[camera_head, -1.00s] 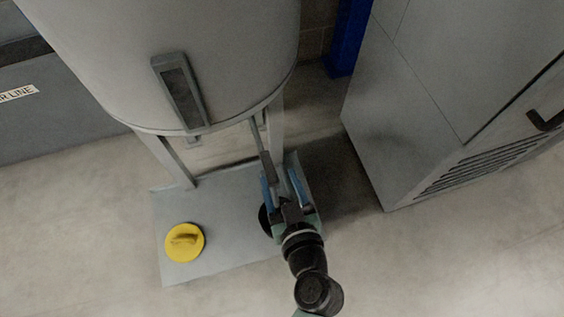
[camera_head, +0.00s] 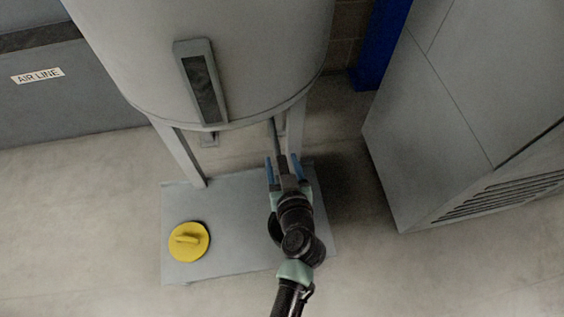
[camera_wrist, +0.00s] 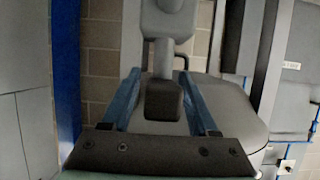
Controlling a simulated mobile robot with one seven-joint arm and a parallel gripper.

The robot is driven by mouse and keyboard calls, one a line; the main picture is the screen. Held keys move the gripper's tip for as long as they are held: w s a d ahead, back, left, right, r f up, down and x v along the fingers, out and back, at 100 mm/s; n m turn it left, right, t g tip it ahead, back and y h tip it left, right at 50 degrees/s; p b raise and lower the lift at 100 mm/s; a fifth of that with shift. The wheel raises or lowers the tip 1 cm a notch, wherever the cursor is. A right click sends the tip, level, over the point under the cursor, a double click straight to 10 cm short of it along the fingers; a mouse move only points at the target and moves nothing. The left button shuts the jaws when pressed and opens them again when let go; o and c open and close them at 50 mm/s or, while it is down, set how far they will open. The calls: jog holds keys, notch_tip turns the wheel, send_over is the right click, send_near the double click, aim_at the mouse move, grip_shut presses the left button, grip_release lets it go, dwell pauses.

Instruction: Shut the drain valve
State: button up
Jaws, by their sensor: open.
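A grey lever hangs below the tank (camera_head: 205,70); its thin rod (camera_head: 275,135) shows in the head view. I take it for the drain valve's handle. In the wrist view, the rod (camera_wrist: 164,58) ends in a dark grip (camera_wrist: 163,100). My gripper (camera_head: 283,168) is open, its two blue fingers standing on either side of that grip. The fingers (camera_wrist: 162,105) look apart from it in the wrist view, but contact is hard to tell.
A yellow round knob (camera_head: 189,241) sits on the grey base plate (camera_head: 235,225), left of my gripper. Tank legs (camera_head: 178,155) stand close by. A grey cabinet (camera_head: 430,130) bounds the right.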

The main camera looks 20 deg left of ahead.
jog(key=shift+w+a+f, duration=0.1)
jog(key=shift+w+a, duration=0.05)
grip_shut()
